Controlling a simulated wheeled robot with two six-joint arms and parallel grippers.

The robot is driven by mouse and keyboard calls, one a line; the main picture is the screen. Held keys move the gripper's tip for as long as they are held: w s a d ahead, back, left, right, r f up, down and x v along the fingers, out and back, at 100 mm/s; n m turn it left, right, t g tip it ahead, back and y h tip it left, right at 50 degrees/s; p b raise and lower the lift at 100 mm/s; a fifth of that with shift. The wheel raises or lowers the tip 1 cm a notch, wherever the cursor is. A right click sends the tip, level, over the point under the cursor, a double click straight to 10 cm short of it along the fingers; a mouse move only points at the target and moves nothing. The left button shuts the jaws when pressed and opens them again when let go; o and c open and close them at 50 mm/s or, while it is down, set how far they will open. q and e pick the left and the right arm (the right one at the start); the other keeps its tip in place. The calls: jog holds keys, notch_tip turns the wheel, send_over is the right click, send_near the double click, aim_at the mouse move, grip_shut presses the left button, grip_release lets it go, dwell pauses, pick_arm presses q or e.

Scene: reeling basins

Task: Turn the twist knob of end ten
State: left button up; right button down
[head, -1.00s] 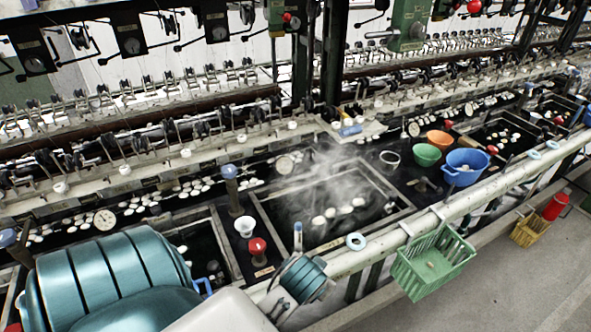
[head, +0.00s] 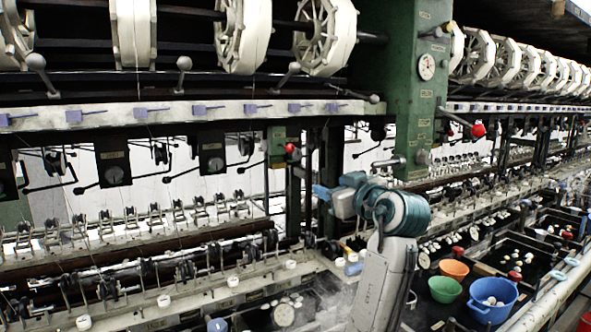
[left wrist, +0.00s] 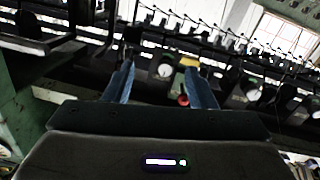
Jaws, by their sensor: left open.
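My left gripper (head: 318,192) reaches up in the middle of the head view, its blue fingers pointing left toward the machine's black boxes. In the left wrist view the fingers (left wrist: 160,68) are apart with nothing held. Beyond them is a dark box with a pale round dial (left wrist: 165,71). Similar dark boxes with round knobs hang in a row in the head view, such as one knob (head: 118,175) and another knob (head: 215,164). The labels are too small to read, so I cannot tell which is end ten. My right gripper is out of view.
A green post (head: 420,90) with a red-ball lever (head: 478,130) stands behind my arm. White reels (head: 240,35) line the top. Orange (head: 453,268), green (head: 444,289) and blue (head: 492,298) bowls stand at the lower right. Steam rises near the basin.

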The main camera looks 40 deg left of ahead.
pick_arm(q)
jog(key=n+g+y, duration=0.1)
jog(key=n, duration=0.1)
send_near(298, 156)
jog(key=d, duration=0.2)
jog(key=p+x, duration=0.1)
jog(key=x, duration=0.2)
jog(key=p+x, duration=0.1)
jog(key=x, duration=0.1)
jog(key=p+x, duration=0.1)
jog(key=x, duration=0.2)
jog(key=shift+s+a+r+p, duration=0.2)
jog(key=shift+a+p, duration=0.2)
jog(key=shift+a, duration=0.05)
jog(key=shift+w+a+f, duration=0.15)
jog(key=shift+w+a, duration=0.05)
jog(key=shift+a, duration=0.35)
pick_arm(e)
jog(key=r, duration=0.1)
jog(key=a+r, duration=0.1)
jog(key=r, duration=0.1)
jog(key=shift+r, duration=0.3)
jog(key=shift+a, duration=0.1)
pick_arm(q)
jog(key=shift+c, duration=0.9)
jog(key=c, duration=0.8)
